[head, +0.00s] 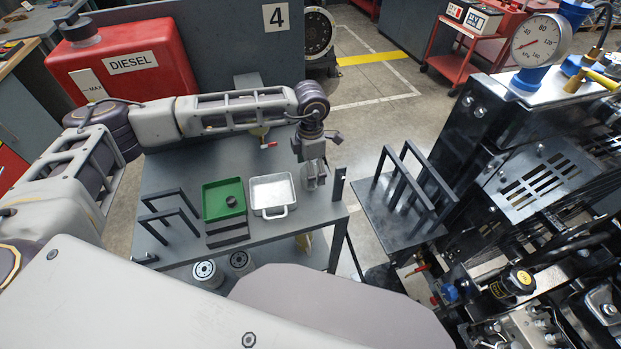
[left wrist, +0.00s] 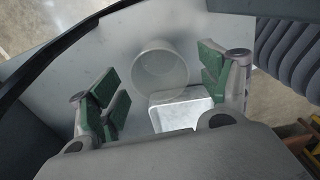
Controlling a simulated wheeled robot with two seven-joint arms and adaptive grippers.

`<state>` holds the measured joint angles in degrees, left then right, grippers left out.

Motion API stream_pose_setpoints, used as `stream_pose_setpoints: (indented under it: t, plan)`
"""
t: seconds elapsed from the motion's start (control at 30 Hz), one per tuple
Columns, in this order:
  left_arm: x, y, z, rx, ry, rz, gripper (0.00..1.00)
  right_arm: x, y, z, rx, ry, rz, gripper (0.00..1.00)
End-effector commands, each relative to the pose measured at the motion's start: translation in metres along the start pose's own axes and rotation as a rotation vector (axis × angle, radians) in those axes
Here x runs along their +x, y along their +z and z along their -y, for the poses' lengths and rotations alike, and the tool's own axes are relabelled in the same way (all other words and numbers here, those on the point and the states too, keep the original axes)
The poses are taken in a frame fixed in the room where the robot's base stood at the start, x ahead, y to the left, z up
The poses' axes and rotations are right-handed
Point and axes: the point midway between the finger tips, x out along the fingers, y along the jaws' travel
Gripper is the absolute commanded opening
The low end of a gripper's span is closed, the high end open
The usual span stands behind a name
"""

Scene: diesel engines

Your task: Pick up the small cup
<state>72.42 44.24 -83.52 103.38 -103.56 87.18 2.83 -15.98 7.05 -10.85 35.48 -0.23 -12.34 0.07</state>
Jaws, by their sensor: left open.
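A clear, see-through cup (left wrist: 160,68) stands on the grey table (left wrist: 130,45) in the left wrist view, its round rim facing the camera. My left gripper (left wrist: 163,84) is open, with green-padded fingers spread to either side of the cup, which it does not visibly touch. In the head view my left gripper (head: 316,178) points down over the table's right part, just right of the metal tray (head: 272,210). My right gripper is not in view.
The metal tray also shows beside the cup in the left wrist view (left wrist: 185,115). A green tray (head: 215,190) holding a small dark part (head: 231,201) lies to its left. Black brackets (head: 165,215) stand further left. A red diesel tank (head: 125,65) is behind; an engine fills the right.

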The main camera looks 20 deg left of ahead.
Motion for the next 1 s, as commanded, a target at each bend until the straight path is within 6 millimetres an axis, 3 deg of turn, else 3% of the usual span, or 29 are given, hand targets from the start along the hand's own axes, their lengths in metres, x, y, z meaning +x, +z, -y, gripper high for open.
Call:
stream_pose_setpoints:
  t: [0.33, 0.57, 0.87, 1.0]
  plan:
    - [0.035, 0.000, -0.001, -0.001, 0.000, -0.001, 0.78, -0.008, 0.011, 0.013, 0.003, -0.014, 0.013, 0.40]
    - [0.039, 0.000, -0.001, 0.000, 0.001, 0.000, 0.78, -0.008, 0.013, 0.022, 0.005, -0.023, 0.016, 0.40]
    - [0.038, 0.000, -0.001, 0.000, 0.000, 0.000, 0.78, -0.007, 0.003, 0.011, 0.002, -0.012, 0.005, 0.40]
    - [0.038, 0.000, -0.001, 0.000, 0.000, 0.000, 0.61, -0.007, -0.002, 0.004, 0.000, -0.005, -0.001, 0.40]
